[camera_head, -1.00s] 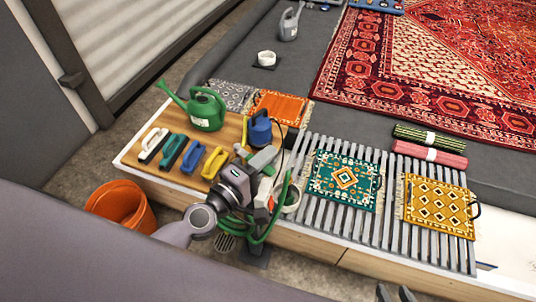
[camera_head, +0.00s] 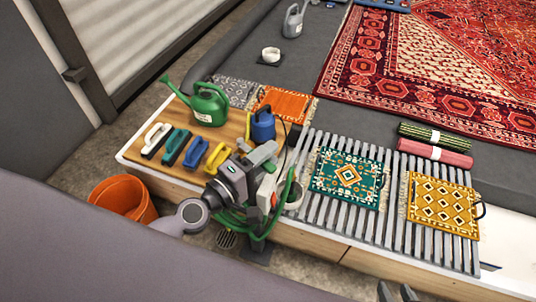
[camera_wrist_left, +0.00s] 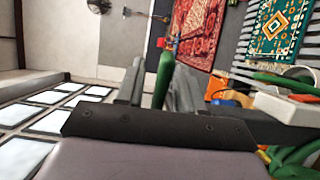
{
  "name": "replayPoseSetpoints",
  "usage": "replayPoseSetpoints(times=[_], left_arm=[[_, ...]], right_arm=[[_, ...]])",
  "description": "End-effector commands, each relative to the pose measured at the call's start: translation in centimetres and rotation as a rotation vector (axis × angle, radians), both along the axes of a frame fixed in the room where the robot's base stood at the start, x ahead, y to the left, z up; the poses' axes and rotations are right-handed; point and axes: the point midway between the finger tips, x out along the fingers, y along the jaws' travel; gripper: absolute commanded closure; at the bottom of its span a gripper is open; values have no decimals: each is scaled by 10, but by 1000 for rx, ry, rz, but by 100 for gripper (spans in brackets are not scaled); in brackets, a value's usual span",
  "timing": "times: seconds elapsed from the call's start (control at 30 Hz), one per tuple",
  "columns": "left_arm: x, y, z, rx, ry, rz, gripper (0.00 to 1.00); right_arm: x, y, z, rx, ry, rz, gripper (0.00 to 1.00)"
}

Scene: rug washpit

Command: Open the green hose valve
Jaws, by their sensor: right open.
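My left gripper (camera_head: 262,152) is at the front left end of the slatted rack, over the corner with the green hose (camera_head: 258,226). In the left wrist view a green lever-like handle (camera_wrist_left: 163,75), apparently the valve's, stands between the close-set fingers of this gripper (camera_wrist_left: 161,92). The fingers look shut on it, though contact on the left side is hard to see. The valve body is mostly hidden behind my wrist in the head view. Green hose also shows in the left wrist view (camera_wrist_left: 292,158). My right gripper (camera_head: 397,293) is open and empty at the bottom edge.
A green watering can (camera_head: 208,105), several brushes (camera_head: 192,152) and a blue bottle (camera_head: 262,125) stand on the wooden board left of the gripper. An orange bucket (camera_head: 122,198) is on the floor. Small rugs (camera_head: 347,178) lie on the slatted rack (camera_head: 392,225).

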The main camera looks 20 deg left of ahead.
Motion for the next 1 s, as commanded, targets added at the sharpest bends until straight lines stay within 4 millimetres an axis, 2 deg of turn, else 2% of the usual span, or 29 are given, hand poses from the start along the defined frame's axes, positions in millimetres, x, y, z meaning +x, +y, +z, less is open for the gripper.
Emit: replayPoseSetpoints(times=[0.4,0.6,0.87,0.9,0.97,1.0], left_arm=[[-49,24,-3,1,3,0,63],[-58,28,-1,0,1,0,63],[-58,28,0,0,0,0,63],[-58,28,0,0,0,0,76],[-59,28,0,8,-4,0,95],[-58,27,-1,22,-12,-1,100]], right_arm=[[2,1,-12,6,3,-3,57],[3,3,-11,11,4,1,57],[3,5,-9,14,2,2,57],[3,5,-9,14,2,2,57],[3,5,-9,14,2,2,57],[3,4,-9,14,1,2,57]])
